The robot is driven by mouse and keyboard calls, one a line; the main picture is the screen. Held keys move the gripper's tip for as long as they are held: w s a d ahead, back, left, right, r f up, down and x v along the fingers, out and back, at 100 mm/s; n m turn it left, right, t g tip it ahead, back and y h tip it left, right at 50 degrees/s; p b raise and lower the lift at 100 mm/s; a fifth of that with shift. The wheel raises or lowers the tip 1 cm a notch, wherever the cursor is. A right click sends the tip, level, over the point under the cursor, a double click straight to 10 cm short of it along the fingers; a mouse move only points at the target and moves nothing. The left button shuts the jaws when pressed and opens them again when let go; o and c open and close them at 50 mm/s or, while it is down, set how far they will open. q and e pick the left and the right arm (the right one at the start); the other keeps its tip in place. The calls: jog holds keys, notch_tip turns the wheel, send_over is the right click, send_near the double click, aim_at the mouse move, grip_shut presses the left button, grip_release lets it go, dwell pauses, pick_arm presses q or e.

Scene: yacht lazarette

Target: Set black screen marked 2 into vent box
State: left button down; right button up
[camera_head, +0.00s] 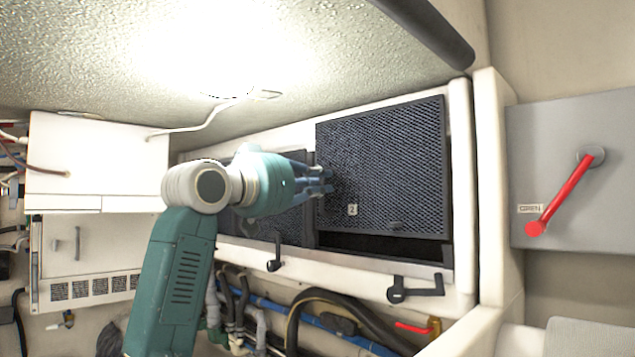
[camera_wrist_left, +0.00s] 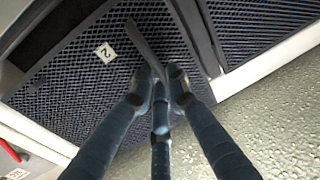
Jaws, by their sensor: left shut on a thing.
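The black screen marked 2 (camera_head: 395,165) is a dark mesh panel with a small white label near its lower left. It is at the right-hand opening of the vent box (camera_head: 290,243), slightly tilted, with a dark gap showing along its lower edge. My left gripper (camera_head: 328,183) is shut on the screen at its left side. In the left wrist view the gripper's fingers (camera_wrist_left: 160,88) close on a thin part of the screen (camera_wrist_left: 75,85), beside the label. My right gripper is in neither view.
Another dark mesh screen (camera_head: 262,222) fills the left-hand opening, partly behind my gripper. Black latch handles (camera_head: 415,290) sit on the lower frame. Hoses (camera_head: 335,300) run below. A grey panel with a red lever (camera_head: 565,195) is at the right. A white box (camera_head: 95,160) stands left.

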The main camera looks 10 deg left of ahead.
pick_arm(q)
jog(key=shift+r, duration=0.15)
dwell(0.3)
jog(key=shift+s+p, duration=0.1)
jog(key=shift+p, duration=0.45)
dwell(0.6)
jog(key=shift+f+b, duration=0.7)
jog(key=shift+f, duration=0.3)
jog(key=shift+p, duration=0.3)
dwell(1.2)
